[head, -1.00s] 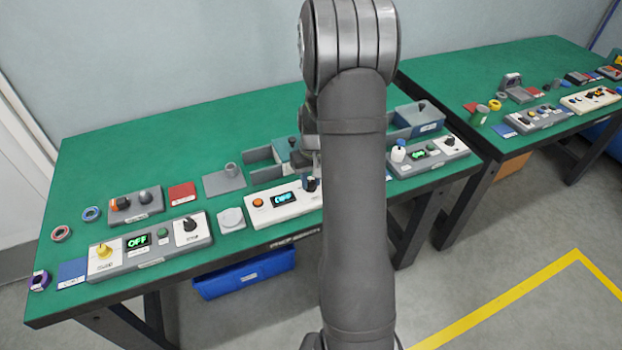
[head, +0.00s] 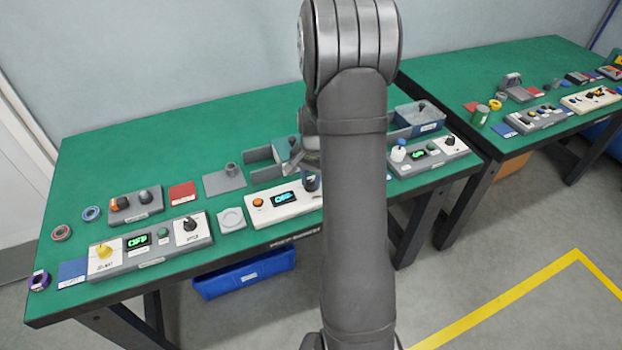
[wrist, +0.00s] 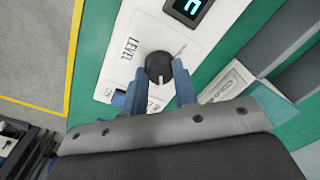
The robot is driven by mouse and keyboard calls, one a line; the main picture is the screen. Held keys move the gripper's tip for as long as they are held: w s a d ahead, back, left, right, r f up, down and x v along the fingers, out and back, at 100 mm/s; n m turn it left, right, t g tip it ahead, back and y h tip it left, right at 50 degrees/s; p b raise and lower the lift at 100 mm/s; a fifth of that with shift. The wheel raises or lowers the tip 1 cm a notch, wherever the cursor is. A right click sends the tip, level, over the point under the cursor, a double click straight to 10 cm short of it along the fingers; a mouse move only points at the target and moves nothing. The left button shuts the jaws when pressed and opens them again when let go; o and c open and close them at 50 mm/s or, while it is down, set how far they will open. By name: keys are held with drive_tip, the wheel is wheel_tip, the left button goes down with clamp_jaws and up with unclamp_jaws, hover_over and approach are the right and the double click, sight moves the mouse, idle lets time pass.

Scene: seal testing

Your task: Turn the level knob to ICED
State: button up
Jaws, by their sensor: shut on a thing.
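The level knob (wrist: 157,66) is dark and round with a light pointer line, on a white panel (wrist: 192,45) printed LEVEL. In the wrist view the pointer line points down, toward my gripper's base. My gripper (wrist: 160,76) has its two blue fingers on either side of the knob, shut on it. The fingers and gripper body hide much of the lettering around the knob, so I cannot read ICED. In the head view the dark knob (head: 311,184) shows at the right of the white panel (head: 278,212), partly behind my arm.
The white panel also has an orange button (head: 258,202) and a lit display (head: 285,198). A grey panel (head: 150,245) with yellow and black knobs stands to the left. A bottle with a blue cap (head: 398,151) stands to the right. A blue bin (head: 245,275) is below the table.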

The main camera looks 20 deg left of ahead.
drive_tip(key=shift+m, duration=0.4)
drive_tip(key=o, duration=1)
drive_tip(key=r, duration=1.7)
drive_tip(key=shift+d+r, duration=0.25)
drive_tip(key=shift+d, duration=0.05)
drive_tip(key=shift+f, duration=0.1)
drive_tip(key=f, duration=1.7)
drive_tip(key=shift+a+f, duration=0.2)
drive_tip(key=shift+a, duration=0.1)
